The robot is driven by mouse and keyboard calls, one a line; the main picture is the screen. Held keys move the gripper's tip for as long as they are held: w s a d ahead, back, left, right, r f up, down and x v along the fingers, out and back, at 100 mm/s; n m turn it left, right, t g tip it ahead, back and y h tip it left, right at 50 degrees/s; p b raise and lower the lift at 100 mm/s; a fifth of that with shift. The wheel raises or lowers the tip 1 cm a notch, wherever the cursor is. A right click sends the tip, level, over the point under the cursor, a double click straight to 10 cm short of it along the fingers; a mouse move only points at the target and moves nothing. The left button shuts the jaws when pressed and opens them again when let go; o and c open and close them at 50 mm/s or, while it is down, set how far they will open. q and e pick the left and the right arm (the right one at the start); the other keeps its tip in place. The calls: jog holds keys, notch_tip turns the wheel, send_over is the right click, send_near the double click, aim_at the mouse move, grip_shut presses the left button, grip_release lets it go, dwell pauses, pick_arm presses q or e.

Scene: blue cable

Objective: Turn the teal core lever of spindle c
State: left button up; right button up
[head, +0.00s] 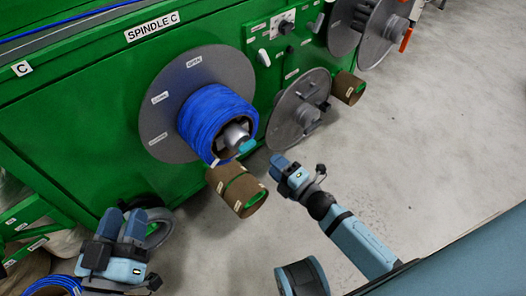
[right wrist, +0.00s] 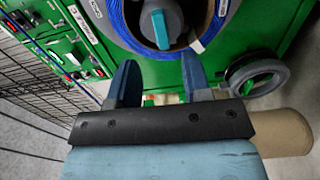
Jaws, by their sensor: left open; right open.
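Spindle C's blue cable coil (head: 212,118) sits on a large grey disc (head: 170,95) on the green machine. The teal core lever (head: 246,146) sticks out at the coil's core on a grey hub. In the right wrist view the lever (right wrist: 164,27) stands in the core, just beyond my fingertips. My right gripper (head: 280,164) is below and right of the lever in the head view, apart from it. It is open and empty in the right wrist view (right wrist: 158,64). My left gripper (head: 124,218) is open and empty at lower left, far from the lever.
A brown roll with a green band (head: 231,184) is just below the coil, close to my right gripper. A smaller grey disc (head: 287,122) stands to the right. Another spool (head: 380,35) has an orange lever (head: 406,40). Grey floor at right is open.

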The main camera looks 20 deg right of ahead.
pick_arm(q)
jog(key=shift+w+a+f+y, duration=0.15)
jog(key=shift+f+y, duration=0.15)
jog(key=shift+f, duration=0.3)
pick_arm(e)
jog(key=v, duration=0.3)
jog(key=shift+s+d, duration=0.1)
jog(key=shift+s, duration=0.2)
pick_arm(q)
jog(key=shift+r, duration=0.15)
